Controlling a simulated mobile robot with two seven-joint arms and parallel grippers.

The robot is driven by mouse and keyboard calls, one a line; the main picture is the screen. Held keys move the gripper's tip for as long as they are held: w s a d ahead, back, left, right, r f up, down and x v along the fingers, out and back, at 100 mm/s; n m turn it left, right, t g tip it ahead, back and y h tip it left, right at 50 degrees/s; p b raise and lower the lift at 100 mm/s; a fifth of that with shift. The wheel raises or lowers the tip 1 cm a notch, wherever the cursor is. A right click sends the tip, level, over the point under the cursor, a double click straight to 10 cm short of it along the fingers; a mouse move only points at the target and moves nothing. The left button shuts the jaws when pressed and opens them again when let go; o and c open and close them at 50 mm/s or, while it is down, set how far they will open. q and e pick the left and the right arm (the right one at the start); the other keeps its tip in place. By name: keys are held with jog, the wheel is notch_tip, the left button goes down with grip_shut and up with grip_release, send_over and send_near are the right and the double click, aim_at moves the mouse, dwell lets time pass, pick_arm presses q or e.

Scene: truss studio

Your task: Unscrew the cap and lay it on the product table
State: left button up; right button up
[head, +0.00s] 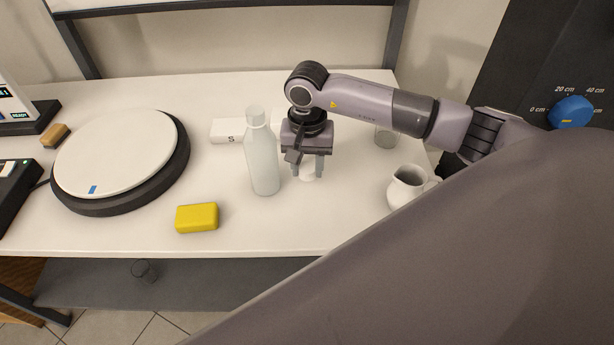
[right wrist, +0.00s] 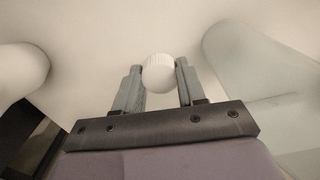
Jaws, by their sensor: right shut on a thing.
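A pale, frosted bottle (head: 264,165) stands upright on the white table (head: 285,235), just left of my right gripper (head: 308,172). Its narrow neck points up; I cannot tell details of its mouth. My right gripper points down, its fingers shut on a small white ribbed cap (right wrist: 160,73), which sits between the fingertips in the right wrist view. The cap is low near the table top; I cannot tell whether it touches it. The bottle also shows blurred at the right of the right wrist view (right wrist: 265,75). My left gripper is out of view.
A white-topped turntable (head: 115,150) fills the table's left. A yellow block (head: 197,217) lies front left of the bottle. A white box (head: 227,131) lies behind it. The table front between block and pitcher is clear.

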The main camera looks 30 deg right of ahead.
aim_at(307, 189)
notch_tip(307, 189, down, 5)
jog(key=shift+r, duration=0.2)
jog(key=shift+f, duration=0.1)
jog(key=shift+f, duration=0.15)
jog(key=o, duration=1.2)
jog(key=shift+c, duration=0.2)
jog(key=shift+r, duration=0.4)
notch_tip(307, 189, up, 12)
jog(key=shift+f+b, duration=0.2)
jog(key=shift+b, duration=0.4)
jog(key=shift+s, duration=0.15)
